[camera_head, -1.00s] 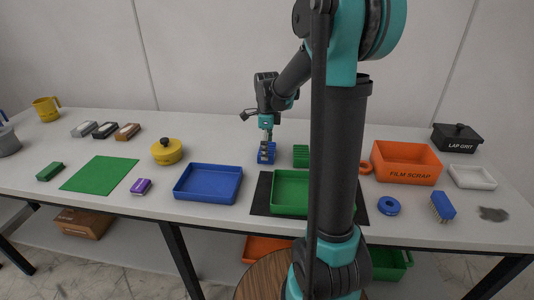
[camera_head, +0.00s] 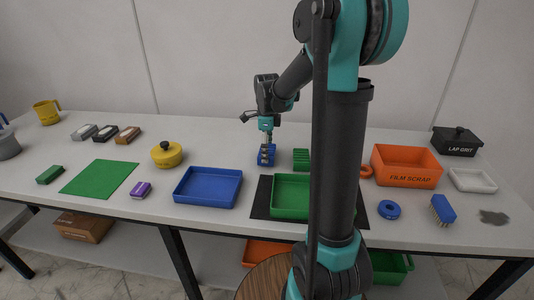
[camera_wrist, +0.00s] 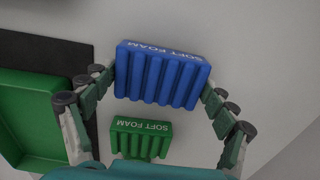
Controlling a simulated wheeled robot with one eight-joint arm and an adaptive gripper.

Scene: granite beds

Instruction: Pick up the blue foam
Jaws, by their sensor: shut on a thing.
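The blue foam (camera_wrist: 158,80) is a ribbed block labelled SOFT FOAM, seen in the wrist view between my fingers. My gripper (camera_wrist: 160,88) is shut on it, with a finger against each short end. In the head view my gripper (camera_head: 266,148) points down at the back middle of the table, and the blue foam (camera_head: 265,160) shows partly behind its fingers. I cannot tell whether the foam touches the table. A green foam block (camera_wrist: 140,138), also labelled SOFT FOAM, lies apart from it and shows in the head view (camera_head: 301,159).
A blue tray (camera_head: 208,203) and a green tray (camera_head: 289,213) on a black mat (camera_head: 260,196) stand in front. An orange FILM SCRAP bin (camera_head: 407,181) is at the right. A yellow lidded pot (camera_head: 167,161) is at the left. Bare table lies left of the foam.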

